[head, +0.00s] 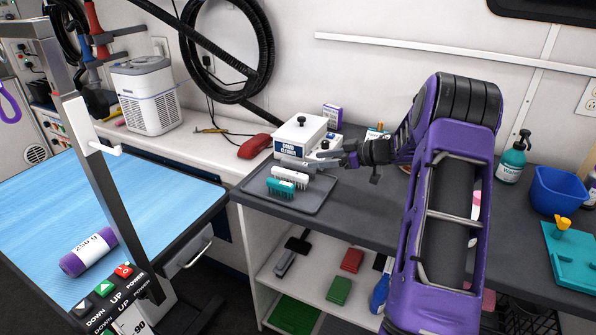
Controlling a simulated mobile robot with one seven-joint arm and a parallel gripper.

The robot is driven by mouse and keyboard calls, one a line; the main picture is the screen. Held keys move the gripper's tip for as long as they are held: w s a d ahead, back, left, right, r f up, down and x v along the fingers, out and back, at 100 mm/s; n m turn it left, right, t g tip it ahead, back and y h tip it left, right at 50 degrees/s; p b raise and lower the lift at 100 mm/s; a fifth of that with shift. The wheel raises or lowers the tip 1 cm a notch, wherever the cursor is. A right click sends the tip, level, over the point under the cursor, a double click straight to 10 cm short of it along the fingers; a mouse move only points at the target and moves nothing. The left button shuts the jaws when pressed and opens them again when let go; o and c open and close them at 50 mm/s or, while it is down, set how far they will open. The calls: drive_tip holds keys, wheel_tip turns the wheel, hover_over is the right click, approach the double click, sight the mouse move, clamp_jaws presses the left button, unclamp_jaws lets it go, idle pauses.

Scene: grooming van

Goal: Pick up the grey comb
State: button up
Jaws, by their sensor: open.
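A grey tray (312,206) lies on the dark counter, left of my arm. On it are a teal-bristled brush (280,189) at the front and a white brush (290,177) behind it. A small grey piece behind the white brush, at the tray's back, looks like the grey comb (296,164); it is small and partly hidden, so its outline is unclear. My gripper (334,160) is open and low over the tray's back right, its fingers pointing left toward the grey piece. I cannot tell whether they touch it.
A white comb cleaner box (300,136) stands behind the tray, with a red case (255,146) to its left. A blue tub (558,191) and a green pump bottle (513,160) stand right. A blue grooming table (150,210) with an upright post is at left.

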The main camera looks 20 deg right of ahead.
sight(302, 163)
drive_tip(key=x, duration=0.3)
drive_tip(key=shift+d, duration=0.1)
drive_tip(key=shift+f+b+x, duration=0.15)
drive_tip(key=shift+b+x, duration=0.2)
drive_tip(key=shift+x, duration=1)
drive_tip(key=shift+f+b+x, duration=0.15)
drive_tip(key=shift+b+x, duration=0.15)
drive_tip(key=shift+x, duration=1)
drive_tip(key=shift+d, duration=0.1)
clamp_jaws()
